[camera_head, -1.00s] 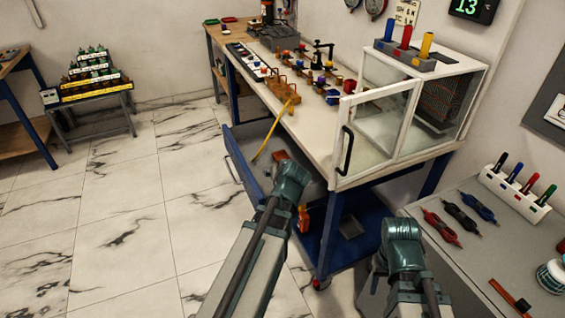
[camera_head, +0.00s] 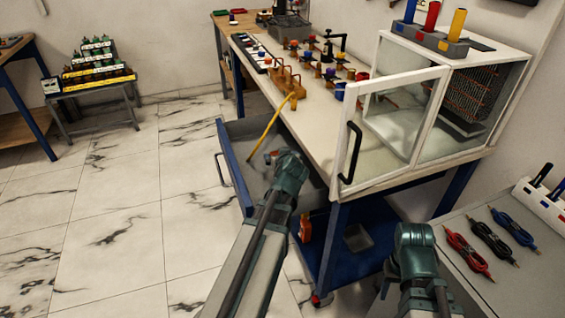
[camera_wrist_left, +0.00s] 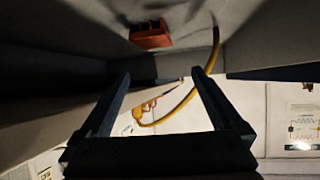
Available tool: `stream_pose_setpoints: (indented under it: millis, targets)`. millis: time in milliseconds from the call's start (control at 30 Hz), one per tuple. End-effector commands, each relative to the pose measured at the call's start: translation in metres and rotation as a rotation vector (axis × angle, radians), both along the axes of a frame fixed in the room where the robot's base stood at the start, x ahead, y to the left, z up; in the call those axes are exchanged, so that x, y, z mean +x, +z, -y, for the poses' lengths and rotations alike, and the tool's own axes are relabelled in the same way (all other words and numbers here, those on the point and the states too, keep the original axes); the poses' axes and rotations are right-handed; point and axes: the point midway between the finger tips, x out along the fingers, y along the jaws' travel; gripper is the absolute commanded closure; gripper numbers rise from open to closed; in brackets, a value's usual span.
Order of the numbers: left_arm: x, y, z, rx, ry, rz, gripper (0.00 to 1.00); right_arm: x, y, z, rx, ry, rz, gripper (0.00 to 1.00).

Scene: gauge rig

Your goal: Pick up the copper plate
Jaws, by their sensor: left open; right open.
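A flat reddish-brown block, which may be the copper plate, lies in the open grey drawer; it shows in the left wrist view (camera_wrist_left: 151,36) and, mostly hidden by my left arm, in the head view (camera_head: 271,157). My left gripper (camera_wrist_left: 160,76) is open and empty, with the block beyond its fingertips and not between them. In the head view my left arm hides its fingers. My right gripper (camera_head: 386,283) shows only in part at the lower right, beside the bench; nothing is seen in it.
The blue-fronted drawer (camera_head: 232,168) is pulled out under the white bench (camera_head: 312,128). A yellow cable (camera_head: 268,130) hangs into it. A glass cabinet (camera_head: 400,120) with its door open stands above. A side table (camera_head: 500,270) holds leads.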

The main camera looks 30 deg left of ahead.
Motion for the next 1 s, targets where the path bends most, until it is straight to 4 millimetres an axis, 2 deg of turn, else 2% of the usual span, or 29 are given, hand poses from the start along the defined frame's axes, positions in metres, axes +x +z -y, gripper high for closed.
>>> stream_pose_setpoints:
  millis: [100, 300, 567, 800, 1000]
  targets:
    - [0.000, -0.016, 0.000, 0.000, 0.000, 0.000, 0.00, 0.000, -0.016, 0.000, 0.000, 0.000, 0.000, 0.50]
    - [0.000, -0.029, 0.000, 0.000, 0.000, -0.001, 0.00, 0.000, -0.029, 0.000, 0.000, 0.000, 0.000, 0.50]
    - [0.001, -0.031, -0.001, -0.001, 0.000, -0.001, 0.00, 0.000, -0.031, 0.000, 0.000, 0.000, 0.000, 0.50]
    - [0.017, -0.042, -0.012, 0.000, 0.000, 0.000, 0.00, 0.000, -0.042, 0.000, 0.000, 0.000, 0.000, 0.50]
    - [0.020, -0.043, -0.014, 0.000, 0.000, 0.000, 0.00, 0.000, -0.043, 0.000, 0.000, 0.000, 0.000, 0.50]
